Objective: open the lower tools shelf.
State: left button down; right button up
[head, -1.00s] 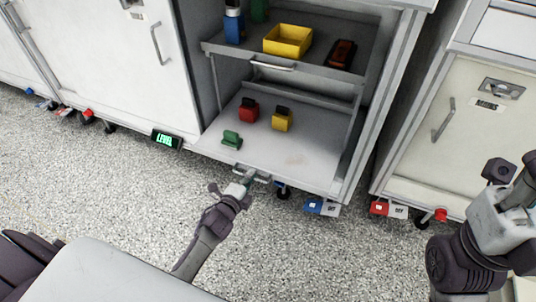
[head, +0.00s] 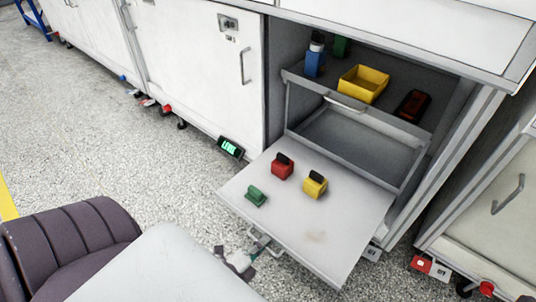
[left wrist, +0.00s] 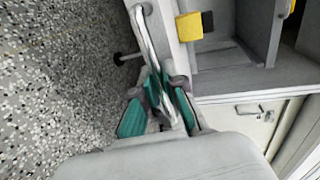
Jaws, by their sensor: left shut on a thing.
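The lower tools shelf (head: 330,225) is a grey board that sticks well out of the open cabinet. On it sit a green block (head: 256,196), a red block (head: 282,168) and a yellow block (head: 315,184), the last two with black tops. Its metal handle (head: 262,243) is at the front edge. My left gripper (head: 247,254) is at this handle, and in the left wrist view its fingers (left wrist: 163,95) are shut on the handle bar (left wrist: 145,38). My right gripper does not show in the current views.
The upper shelf (head: 300,84) is inside the cabinet with a yellow tray (head: 364,82), a blue bottle (head: 315,58) and a dark red device (head: 412,106). A closed cabinet door (head: 205,75) is at left. Speckled floor is clear at left.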

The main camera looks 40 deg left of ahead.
pick_arm(q)
jog(key=shift+s, duration=0.1)
jog(key=c, duration=1.5)
grip_release()
jog(key=s, duration=0.4)
jog(key=s+r, duration=0.1)
jog(key=s, duration=0.2)
jog(key=s+r, duration=0.1)
jog(key=s, duration=0.3)
jog(key=shift+s+a+r, duration=0.15)
jog(key=shift+s+a, duration=0.1)
jog(key=shift+s, duration=0.1)
